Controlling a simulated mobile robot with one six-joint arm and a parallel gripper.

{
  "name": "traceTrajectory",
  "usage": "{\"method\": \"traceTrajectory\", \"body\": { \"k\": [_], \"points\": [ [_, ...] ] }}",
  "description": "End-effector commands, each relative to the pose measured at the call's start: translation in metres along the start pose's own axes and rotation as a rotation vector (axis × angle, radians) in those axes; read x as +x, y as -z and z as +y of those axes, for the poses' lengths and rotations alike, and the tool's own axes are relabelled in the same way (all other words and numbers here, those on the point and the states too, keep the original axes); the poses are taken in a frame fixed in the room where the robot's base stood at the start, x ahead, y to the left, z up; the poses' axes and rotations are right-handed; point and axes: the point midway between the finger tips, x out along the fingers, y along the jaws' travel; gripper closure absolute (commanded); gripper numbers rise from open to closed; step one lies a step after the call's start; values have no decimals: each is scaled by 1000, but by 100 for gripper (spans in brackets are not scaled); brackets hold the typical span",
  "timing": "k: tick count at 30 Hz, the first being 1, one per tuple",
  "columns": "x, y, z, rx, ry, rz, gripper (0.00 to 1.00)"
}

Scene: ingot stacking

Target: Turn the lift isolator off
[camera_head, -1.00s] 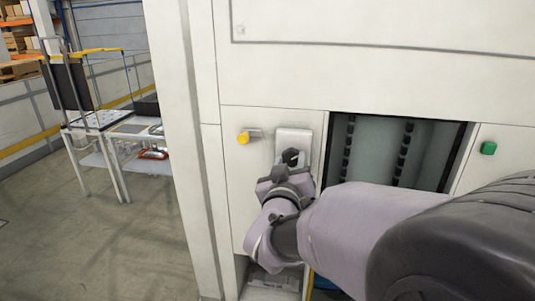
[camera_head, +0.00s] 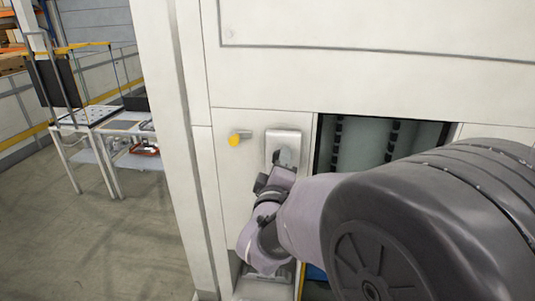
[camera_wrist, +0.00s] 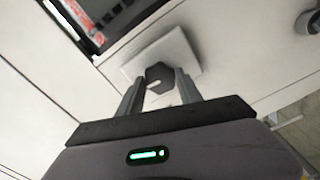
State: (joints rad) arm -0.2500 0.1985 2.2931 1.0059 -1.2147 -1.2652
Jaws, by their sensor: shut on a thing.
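The lift isolator is a pale grey plate (camera_head: 283,136) with a dark rotary knob (camera_head: 285,157) on the white cabinet front. In the wrist view the plate (camera_wrist: 178,48) shows behind the dark knob (camera_wrist: 159,74), which has a small pale mark on its face. My gripper (camera_wrist: 160,86) has one finger on each side of the knob and is shut on it. In the head view my gripper (camera_head: 282,167) covers the lower part of the knob, so its pointing direction is hard to read.
A yellow button (camera_head: 234,140) sits left of the isolator. A dark-framed opening (camera_head: 360,145) lies to its right, partly behind my arm. Tables with trays (camera_head: 100,130) stand at the left beyond open floor (camera_head: 90,230).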

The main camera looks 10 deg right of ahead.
Motion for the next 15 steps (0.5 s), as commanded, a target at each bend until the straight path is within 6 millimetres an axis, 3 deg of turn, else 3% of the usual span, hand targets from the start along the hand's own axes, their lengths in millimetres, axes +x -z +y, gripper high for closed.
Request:
{"method": "traceTrajectory", "body": {
  "k": [15],
  "points": [
    [0, 0, 0, -112, 1, 0, 98]
  ]
}}
